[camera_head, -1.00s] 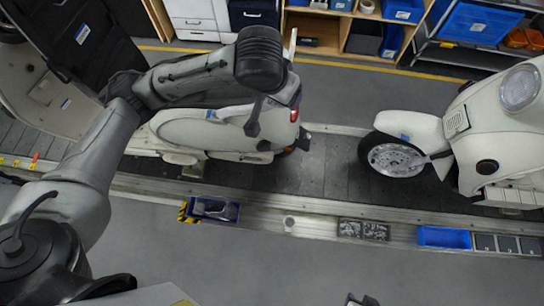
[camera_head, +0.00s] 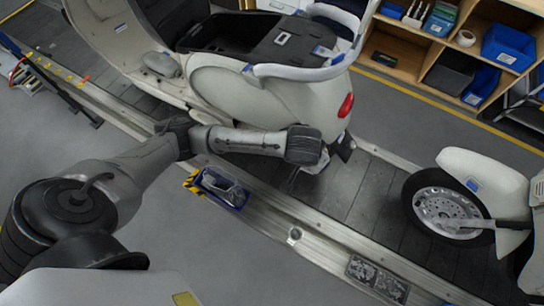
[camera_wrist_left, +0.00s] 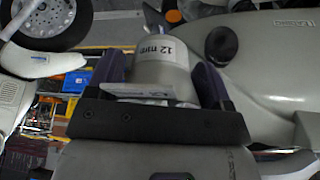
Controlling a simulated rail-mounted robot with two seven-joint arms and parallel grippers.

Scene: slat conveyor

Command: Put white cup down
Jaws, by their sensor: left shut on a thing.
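My left gripper (camera_wrist_left: 160,78) is shut on the white cup (camera_wrist_left: 161,52), which carries a label with "12" and letters. The two dark fingers press on either side of it. In the head view my left wrist reaches in from the left, and a small pale part of the cup (camera_head: 317,162) shows just below the wrist, above the conveyor (camera_head: 345,190) beside the tail of a scooter body. The fingers are mostly hidden there. How the cup is tilted cannot be told. My right gripper is out of view.
A cream scooter body (camera_head: 225,92) stands on the conveyor close behind the arm. A scooter front wheel (camera_head: 443,210) is at right. Shelves with blue bins (camera_head: 508,48) stand behind. Slats between scooters are clear.

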